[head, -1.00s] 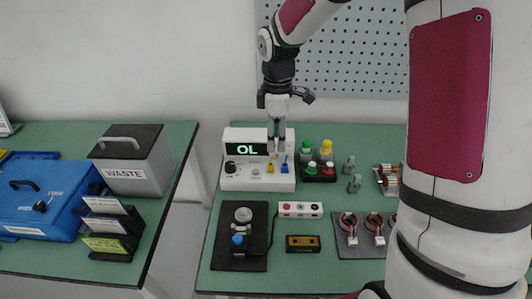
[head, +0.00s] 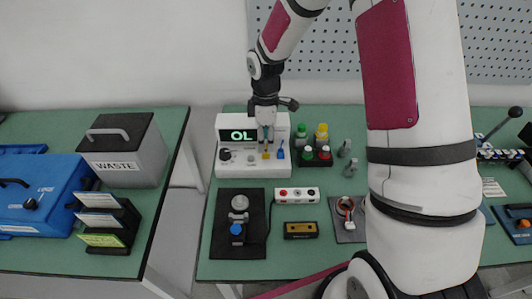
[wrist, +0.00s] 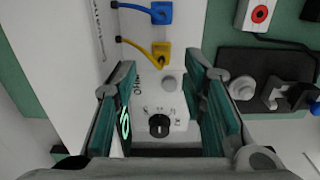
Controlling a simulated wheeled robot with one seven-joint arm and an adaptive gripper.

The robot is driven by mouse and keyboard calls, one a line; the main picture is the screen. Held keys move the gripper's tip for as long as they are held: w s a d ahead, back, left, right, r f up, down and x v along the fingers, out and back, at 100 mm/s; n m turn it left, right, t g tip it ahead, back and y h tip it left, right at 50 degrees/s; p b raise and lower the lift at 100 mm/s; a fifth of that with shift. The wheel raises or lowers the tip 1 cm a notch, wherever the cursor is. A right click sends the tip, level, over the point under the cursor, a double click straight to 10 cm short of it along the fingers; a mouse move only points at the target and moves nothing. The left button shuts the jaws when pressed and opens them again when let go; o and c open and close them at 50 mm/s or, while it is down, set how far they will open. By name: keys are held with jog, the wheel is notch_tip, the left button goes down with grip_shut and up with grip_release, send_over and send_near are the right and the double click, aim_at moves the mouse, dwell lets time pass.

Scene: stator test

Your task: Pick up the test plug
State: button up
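The white meter (head: 254,171) stands at the back left of the right bench, its display reading "OL". A yellow plug (head: 266,154) and a blue plug (head: 280,152) are on its front right. The wrist view also shows the yellow plug (wrist: 160,53) and, above it in the picture, the blue plug (wrist: 159,14), each with a cable. I cannot tell which is the test plug. My gripper (head: 265,138) points down over the meter, near the yellow plug. In the wrist view my gripper (wrist: 160,75) is open and empty, its fingers apart above the meter's dial (wrist: 159,125).
A black fixture (head: 238,222), a white socket strip (head: 297,195) and a small yellow-black box (head: 300,230) lie in front. Red, green and yellow-capped items (head: 316,150) stand close right of the plugs. A grey waste bin (head: 125,155) is on the left bench. A pegboard is behind.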

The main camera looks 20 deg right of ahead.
aim_at(266, 149)
jog(key=shift+s+f+p, duration=0.1)
jog(key=shift+f+p, duration=0.2)
jog(key=shift+f, duration=2.05)
grip_shut()
